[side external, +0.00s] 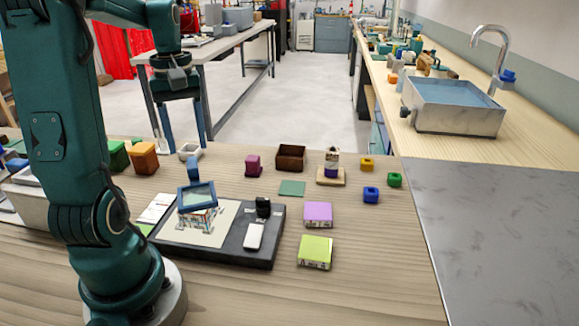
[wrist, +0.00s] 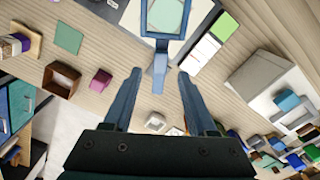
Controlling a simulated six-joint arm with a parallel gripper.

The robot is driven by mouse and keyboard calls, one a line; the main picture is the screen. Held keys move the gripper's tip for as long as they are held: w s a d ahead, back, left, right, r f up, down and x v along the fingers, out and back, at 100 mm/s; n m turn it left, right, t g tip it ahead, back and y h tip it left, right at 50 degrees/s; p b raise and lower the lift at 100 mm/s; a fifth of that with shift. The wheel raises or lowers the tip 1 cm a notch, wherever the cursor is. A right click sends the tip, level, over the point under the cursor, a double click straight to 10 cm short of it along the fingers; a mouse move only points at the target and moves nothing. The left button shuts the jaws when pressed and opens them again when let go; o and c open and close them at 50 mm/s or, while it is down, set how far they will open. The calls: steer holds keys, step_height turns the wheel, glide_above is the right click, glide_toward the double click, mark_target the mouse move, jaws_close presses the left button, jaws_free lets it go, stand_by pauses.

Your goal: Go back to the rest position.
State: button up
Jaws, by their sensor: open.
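My gripper (side external: 187,145) is open and hangs, fingers down, above the far side of the wooden table in the side view. In the wrist view its two dark blue fingers (wrist: 163,78) are spread apart with nothing held between them. A blue square-framed glass piece with a handle (side external: 197,197) stands over a small printed block on the dark tray (side external: 262,250). The frame also shows in the wrist view (wrist: 158,65), its handle pointing toward the gap between the fingers. The gripper appears apart from it. Glass rods cannot be made out clearly.
A white eraser-like piece (side external: 254,236) and a small black item (side external: 263,207) lie on the tray. Purple (side external: 318,214) and yellow-green (side external: 315,251) boxes stand to its right. A brown open box (side external: 290,157) and magenta block (side external: 253,165) stand behind. The front right table is clear.

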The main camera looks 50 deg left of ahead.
steer(key=s+d+m+t, duration=0.1)
steer(key=d+m+t, duration=0.4)
steer(key=d+m, duration=0.9)
steer(key=d, duration=0.7)
steer(key=shift+s+d+r+m+t, duration=0.25)
steer(key=shift+s+r+m+t, duration=0.05)
steer(key=shift+r+m, duration=0.1)
